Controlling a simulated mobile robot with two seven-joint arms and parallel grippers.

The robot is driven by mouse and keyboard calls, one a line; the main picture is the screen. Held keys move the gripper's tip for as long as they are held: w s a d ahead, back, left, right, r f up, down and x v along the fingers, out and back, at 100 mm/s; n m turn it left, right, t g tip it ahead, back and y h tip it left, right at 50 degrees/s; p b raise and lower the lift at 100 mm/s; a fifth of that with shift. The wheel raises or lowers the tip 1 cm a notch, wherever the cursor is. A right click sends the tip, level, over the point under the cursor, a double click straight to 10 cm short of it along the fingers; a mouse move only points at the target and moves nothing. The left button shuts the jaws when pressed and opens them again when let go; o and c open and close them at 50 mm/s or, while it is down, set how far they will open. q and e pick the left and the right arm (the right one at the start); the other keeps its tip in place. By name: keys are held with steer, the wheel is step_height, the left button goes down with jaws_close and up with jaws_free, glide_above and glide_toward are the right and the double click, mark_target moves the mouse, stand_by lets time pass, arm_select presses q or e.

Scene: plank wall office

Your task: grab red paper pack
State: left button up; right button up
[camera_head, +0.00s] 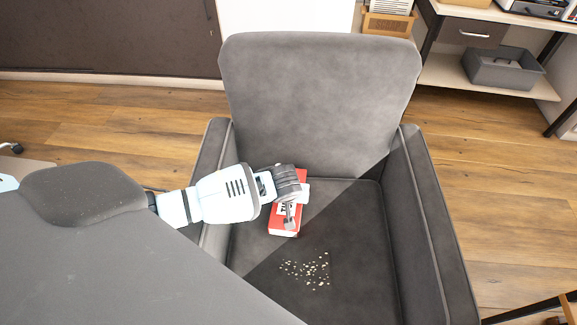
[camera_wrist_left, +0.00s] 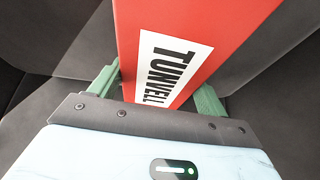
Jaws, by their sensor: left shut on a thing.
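The red paper pack (camera_head: 284,226) is a red box with a white label, on the seat of the grey armchair (camera_head: 320,90) in the head view. My left gripper (camera_head: 289,212) reaches in from the left over the pack and covers part of it. In the left wrist view the pack (camera_wrist_left: 205,25) shows a white label reading "TUNVELL". The green fingers of my left gripper (camera_wrist_left: 155,90) stand on either side of the pack, shut on it. I cannot tell whether the pack is clear of the seat. My right gripper is not in view.
Small pale crumbs (camera_head: 308,270) lie on the seat in front of the pack. The chair's armrests (camera_head: 437,225) rise on both sides. A shelf with a grey bin (camera_head: 503,75) stands at the back right.

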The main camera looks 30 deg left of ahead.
arm_select(q)
steer(key=v, duration=0.1)
steer(key=p+v, duration=0.1)
steer(key=v, duration=0.1)
steer(key=shift+a+r, duration=0.25)
steer(key=shift+r, duration=0.05)
steer(key=s+p, duration=0.1)
steer(key=s, duration=0.8)
steer(key=s+r+p, duration=0.1)
steer(key=s, duration=0.3)
steer(key=shift+s+a+p, duration=0.1)
steer(key=shift+s+p, duration=0.1)
steer(key=shift+p, duration=0.15)
steer(key=shift+s+r, duration=0.1)
steer(key=shift+s, duration=0.65)
